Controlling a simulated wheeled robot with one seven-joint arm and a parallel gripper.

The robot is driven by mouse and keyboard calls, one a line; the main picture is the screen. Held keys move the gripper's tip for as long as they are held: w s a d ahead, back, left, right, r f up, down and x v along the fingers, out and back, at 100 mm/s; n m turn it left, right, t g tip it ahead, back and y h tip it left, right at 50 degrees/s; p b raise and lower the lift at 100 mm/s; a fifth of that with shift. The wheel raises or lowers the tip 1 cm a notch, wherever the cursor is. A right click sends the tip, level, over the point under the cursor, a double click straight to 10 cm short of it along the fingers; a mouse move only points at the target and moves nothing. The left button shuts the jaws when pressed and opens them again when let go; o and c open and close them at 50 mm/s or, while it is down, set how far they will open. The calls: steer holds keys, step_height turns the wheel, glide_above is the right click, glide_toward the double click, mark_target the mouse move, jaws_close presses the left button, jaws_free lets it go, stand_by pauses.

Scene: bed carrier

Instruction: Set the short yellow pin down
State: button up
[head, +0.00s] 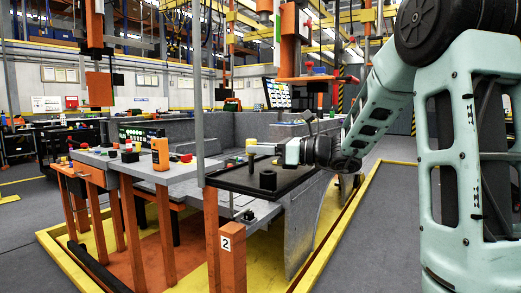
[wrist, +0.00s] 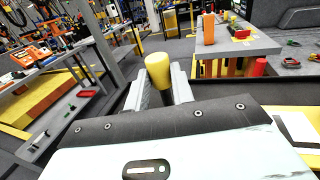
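The short yellow pin (wrist: 158,70) stands upright between the two grey fingers of my gripper (wrist: 160,92) in the wrist view. The fingers appear closed on its sides, and its lower part is hidden by my gripper. In the head view, my gripper (head: 272,149) points left with the yellow pin (head: 251,147) at its tip. It is above the black tray top (head: 233,179) and apart from it.
A grey table (head: 185,171) at left carries an orange bottle-like object (head: 160,153) and small items. A red cylinder (wrist: 258,67) shows in the wrist view. An orange post (head: 232,250) marked 2 stands in front.

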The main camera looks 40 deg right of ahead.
steer(key=o, duration=0.4)
steer(key=shift+r, duration=0.2)
steer(key=p+v, duration=0.1)
steer(key=v, duration=1.1)
steer(key=shift+f, duration=0.1)
